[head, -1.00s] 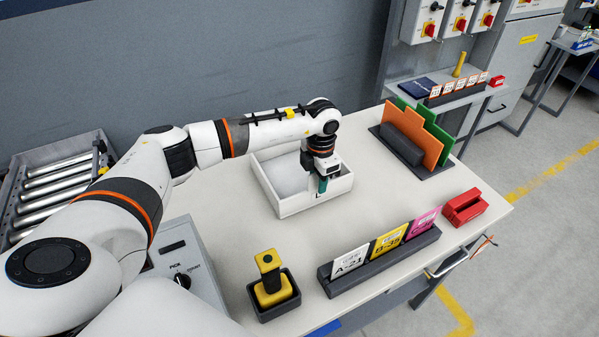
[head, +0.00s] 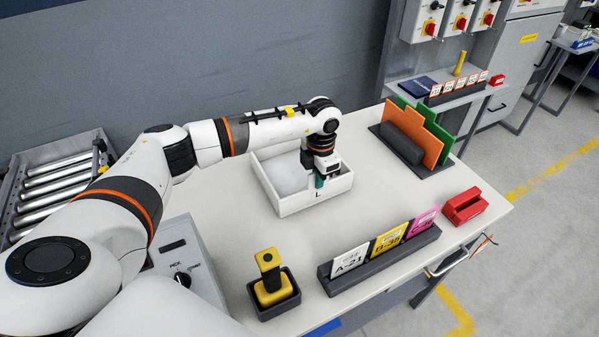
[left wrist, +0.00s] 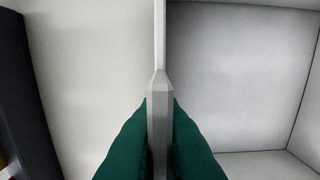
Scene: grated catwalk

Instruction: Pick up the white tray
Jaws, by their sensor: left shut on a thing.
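The white tray (head: 292,206) is an open, high-walled box on the pale table. My left gripper (head: 319,183) points down at the tray's front right wall. In the left wrist view, its green fingers (left wrist: 160,150) close on both sides of the tray's thin wall (left wrist: 160,50), with the tray's inside to the right and the tabletop to the left. The tray appears level and on the table; I cannot tell whether there is a gap under it. My right gripper is not in view.
A dark holder with label cards (head: 380,262) and a yellow-handled item in a dark box (head: 273,290) stand in front. A red block (head: 464,207) lies at the right edge. Orange and green panels (head: 418,133) stand at the back right. Bare table (head: 375,205) lies right of the tray.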

